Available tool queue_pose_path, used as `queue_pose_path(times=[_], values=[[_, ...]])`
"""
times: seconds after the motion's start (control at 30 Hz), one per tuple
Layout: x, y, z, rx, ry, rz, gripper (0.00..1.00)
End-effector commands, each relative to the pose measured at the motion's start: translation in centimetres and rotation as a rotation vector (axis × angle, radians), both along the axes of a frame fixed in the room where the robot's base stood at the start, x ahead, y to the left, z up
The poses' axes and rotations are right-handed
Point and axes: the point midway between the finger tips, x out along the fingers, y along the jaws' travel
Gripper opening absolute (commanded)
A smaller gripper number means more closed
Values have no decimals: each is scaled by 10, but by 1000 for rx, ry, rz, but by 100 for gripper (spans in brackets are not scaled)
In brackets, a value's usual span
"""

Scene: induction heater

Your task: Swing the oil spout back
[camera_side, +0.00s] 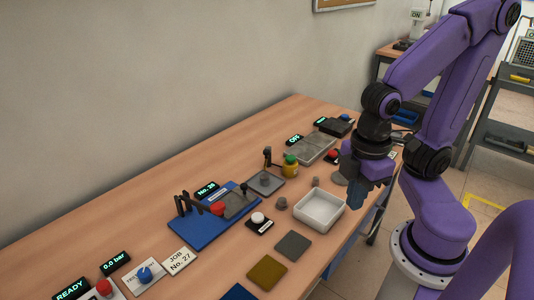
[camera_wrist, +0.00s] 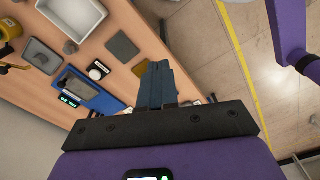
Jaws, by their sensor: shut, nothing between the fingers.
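A yellow oil pot (camera_side: 290,170) with a green top stands mid-table in the side view. A dark upright post (camera_side: 267,158) stands close to its left, at a grey square tray (camera_side: 264,184); I cannot tell clearly which part is the spout. In the wrist view, a yellow part with a thin arm (camera_wrist: 8,68) shows at the left edge, partly cut off. My gripper (camera_side: 355,202) is shut and empty, its blue fingers pointing down near the table's front edge, right of the pot and apart from it. The shut fingers also show in the wrist view (camera_wrist: 158,72).
A white bin (camera_side: 319,211) stands between my gripper and the blue fixture (camera_side: 205,232) with a red-tipped lever. Grey blocks (camera_side: 310,149) lie behind the pot. A grey pad (camera_side: 293,245) and a brown pad (camera_side: 267,272) lie near the front edge.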

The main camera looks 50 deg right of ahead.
Motion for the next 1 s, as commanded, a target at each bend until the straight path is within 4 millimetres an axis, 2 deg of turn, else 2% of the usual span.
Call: queue_pose_path(times=[0.17, 0.2, 0.33, 0.43, 0.57, 0.7, 0.87, 1.0], values=[[0, 0, 0, 0, 0, 0, 0], [0, 0, 0, 0, 0, 0, 6], [6, 3, 2, -1, 0, -30, 49], [24, 11, 7, -1, 2, -112, 51], [64, 23, 18, -3, 4, -291, 51], [117, 28, 27, -4, 8, -508, 51], [179, 20, 35, -7, 13, -755, 51], [233, 1, 39, -8, 17, -970, 51]])
